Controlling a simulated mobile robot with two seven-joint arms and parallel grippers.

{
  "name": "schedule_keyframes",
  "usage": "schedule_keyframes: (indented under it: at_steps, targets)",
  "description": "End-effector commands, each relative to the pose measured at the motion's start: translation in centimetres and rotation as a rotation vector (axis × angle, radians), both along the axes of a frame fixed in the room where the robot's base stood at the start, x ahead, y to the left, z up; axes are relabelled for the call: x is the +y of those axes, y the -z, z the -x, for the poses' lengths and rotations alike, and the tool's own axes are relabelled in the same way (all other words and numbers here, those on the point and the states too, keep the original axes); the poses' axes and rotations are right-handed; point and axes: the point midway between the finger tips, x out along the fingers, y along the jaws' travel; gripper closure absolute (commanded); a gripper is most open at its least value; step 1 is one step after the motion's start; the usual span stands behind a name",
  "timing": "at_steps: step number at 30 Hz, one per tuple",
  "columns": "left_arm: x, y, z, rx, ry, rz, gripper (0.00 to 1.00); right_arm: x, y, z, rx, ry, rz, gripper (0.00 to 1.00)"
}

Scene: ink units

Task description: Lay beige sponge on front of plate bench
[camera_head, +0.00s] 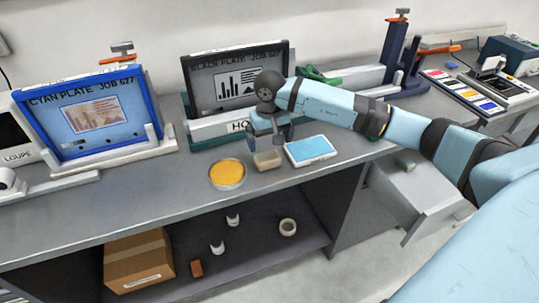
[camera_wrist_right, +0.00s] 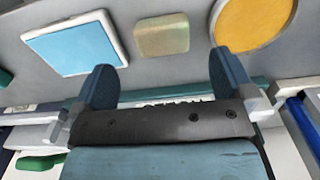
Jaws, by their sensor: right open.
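The beige sponge (camera_head: 267,161) lies flat on the grey bench (camera_head: 190,200), near its front edge, between a round orange dish and a blue-topped tray. My right gripper (camera_head: 271,138) is open, just behind the sponge and in front of the black plate's stand. In the right wrist view the sponge (camera_wrist_right: 162,35) shows beyond the open fingers (camera_wrist_right: 161,82), with nothing between them. My left gripper is not in view.
The orange dish (camera_head: 227,173) is left of the sponge and the blue-topped tray (camera_head: 311,149) is close on its right. The black plate (camera_head: 215,85) and cyan plate (camera_head: 95,112) stand behind. A lower shelf holds a cardboard box (camera_head: 138,262). An open drawer (camera_head: 415,190) juts out at right.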

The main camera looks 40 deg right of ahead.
Motion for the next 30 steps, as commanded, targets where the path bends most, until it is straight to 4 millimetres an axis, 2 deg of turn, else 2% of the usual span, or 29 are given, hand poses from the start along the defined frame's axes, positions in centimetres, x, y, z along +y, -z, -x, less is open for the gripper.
schedule_keyframes:
  at_steps: [3, 6, 8, 11, 14, 17, 18, 21, 24, 26, 27, 29, 30]
  targets:
    - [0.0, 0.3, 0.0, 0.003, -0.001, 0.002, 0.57, 0.0, -2.0, 0.0, -0.003, -0.002, 0.0, 0.0]
    - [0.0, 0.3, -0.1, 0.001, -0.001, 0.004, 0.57, 0.0, -3.2, 0.0, -0.002, 0.0, -0.001, 0.0]
    - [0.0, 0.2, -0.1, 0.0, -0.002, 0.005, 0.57, 0.1, -3.5, 0.0, -0.001, 0.0, -0.003, 0.0]
    - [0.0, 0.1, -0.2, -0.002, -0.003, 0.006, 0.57, 1.7, -2.8, 0.5, 0.014, 0.02, -0.066, 0.0]
    - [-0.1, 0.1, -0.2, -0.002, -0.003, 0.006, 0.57, 6.5, -0.3, 2.2, 0.067, 0.105, -0.261, 0.0]
    - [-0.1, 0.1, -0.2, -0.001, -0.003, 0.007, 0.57, 13.8, 2.0, 5.2, 0.209, 0.299, -0.582, 0.0]
    - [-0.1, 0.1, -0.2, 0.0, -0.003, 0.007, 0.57, 16.7, 2.3, 6.5, 0.296, 0.408, -0.721, 0.0]
    - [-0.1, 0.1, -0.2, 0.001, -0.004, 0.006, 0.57, 22.5, 1.8, 9.2, 0.583, 0.724, -1.036, 0.0]
    - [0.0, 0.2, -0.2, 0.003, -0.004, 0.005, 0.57, 25.6, 0.7, 10.6, 0.952, 1.083, -1.284, 0.0]
    - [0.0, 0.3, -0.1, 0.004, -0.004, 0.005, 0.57, 26.3, 0.3, 10.8, 1.21, 1.309, -1.394, 0.0]
    - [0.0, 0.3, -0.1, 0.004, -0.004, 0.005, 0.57, 26.2, 0.3, 10.8, 1.397, 1.464, -1.451, 0.0]
    - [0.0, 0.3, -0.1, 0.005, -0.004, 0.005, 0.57, 25.6, 1.0, 10.8, 1.699, 1.694, -1.504, 0.0]
    - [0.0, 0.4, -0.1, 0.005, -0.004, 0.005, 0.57, 24.8, 1.9, 10.8, 1.913, 1.846, -1.518, 0.0]
